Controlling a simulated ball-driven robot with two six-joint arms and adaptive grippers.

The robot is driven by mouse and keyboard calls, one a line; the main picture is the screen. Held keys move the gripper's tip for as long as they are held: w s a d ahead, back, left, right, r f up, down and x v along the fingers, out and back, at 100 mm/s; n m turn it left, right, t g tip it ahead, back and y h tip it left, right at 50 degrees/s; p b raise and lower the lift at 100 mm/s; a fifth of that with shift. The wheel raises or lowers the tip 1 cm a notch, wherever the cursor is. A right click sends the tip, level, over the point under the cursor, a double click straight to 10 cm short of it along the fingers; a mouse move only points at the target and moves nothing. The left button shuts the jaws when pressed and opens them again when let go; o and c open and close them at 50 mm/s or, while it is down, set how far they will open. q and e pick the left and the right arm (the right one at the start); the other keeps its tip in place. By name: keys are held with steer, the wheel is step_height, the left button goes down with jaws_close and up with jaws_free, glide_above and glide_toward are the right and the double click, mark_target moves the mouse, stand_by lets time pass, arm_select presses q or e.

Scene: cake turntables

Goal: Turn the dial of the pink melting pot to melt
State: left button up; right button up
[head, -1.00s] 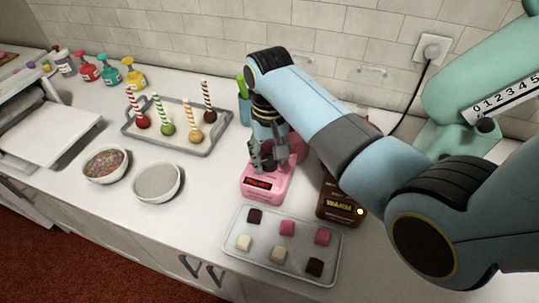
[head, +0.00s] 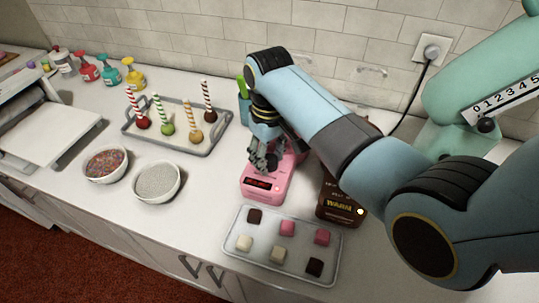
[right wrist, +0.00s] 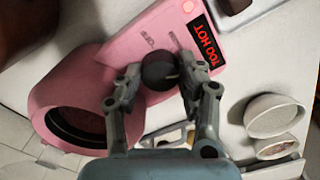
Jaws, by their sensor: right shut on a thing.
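The pink melting pot (head: 262,194) stands on the counter behind the sweets tray. It shows larger in the right wrist view (right wrist: 72,85), with its round opening at the left. Its red display (right wrist: 204,44) reads TOO HOT. The dark round dial (right wrist: 160,70) lies between the two fingers of my right gripper (right wrist: 156,86), which is shut on it. In the head view my right gripper (head: 264,160) hides the dial and part of the pot. The dial's pointer is not clear. My left gripper is not in view.
A brown pot (head: 334,200) with a WARM display stands close at the right, partly behind my right arm. A tray of sweets (head: 234,246) lies in front. Bowls (head: 157,198) and a cake-pop tray (head: 183,149) are at the left.

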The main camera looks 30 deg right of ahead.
mark_target(269, 159)
steer(key=o, duration=1.2)
step_height(269, 159, up, 12)
